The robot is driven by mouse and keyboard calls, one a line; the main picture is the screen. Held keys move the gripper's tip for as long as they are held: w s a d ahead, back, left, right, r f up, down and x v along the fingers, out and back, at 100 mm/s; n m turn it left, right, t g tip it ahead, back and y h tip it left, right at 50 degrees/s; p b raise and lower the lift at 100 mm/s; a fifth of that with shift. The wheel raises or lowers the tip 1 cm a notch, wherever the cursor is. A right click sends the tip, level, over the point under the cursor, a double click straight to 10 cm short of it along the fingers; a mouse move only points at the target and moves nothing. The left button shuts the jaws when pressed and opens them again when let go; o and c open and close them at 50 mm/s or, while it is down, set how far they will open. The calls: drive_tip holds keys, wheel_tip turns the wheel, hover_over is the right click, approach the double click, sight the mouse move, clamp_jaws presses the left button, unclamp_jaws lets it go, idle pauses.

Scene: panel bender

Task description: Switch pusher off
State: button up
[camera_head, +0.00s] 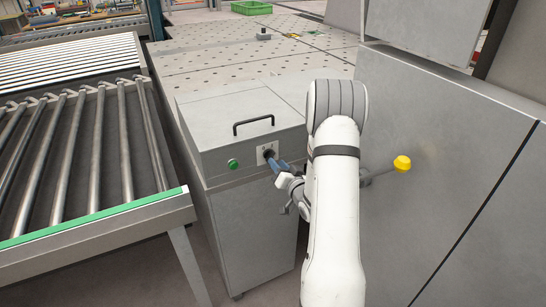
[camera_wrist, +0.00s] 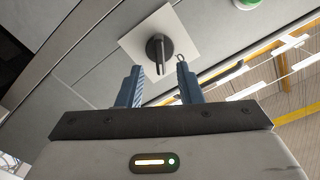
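A black rotary switch knob (camera_wrist: 158,52) on a pale square plate (camera_wrist: 185,35) shows in the wrist view, on the front of a grey cabinet. In the head view the plate (camera_head: 267,151) is on the cabinet's upper front, below a black handle. My gripper (camera_wrist: 158,75) has its two blue fingers apart, one on each side of the knob's lower end in the picture. I cannot tell whether they touch it. In the head view my gripper (camera_head: 275,162) reaches the plate from the lower right and partly hides it.
A green button (camera_head: 233,164) sits left of the switch and also shows in the wrist view (camera_wrist: 247,3). A black handle (camera_head: 253,124) stands out above. A roller conveyor (camera_head: 85,150) is at left. A yellow knob (camera_head: 402,163) sticks out at right, beside a large grey panel.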

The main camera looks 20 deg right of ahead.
sight(270, 156)
drive_tip(key=w+p, duration=0.1)
drive_tip(key=w, duration=0.2)
drive_tip(key=shift+w, duration=0.35)
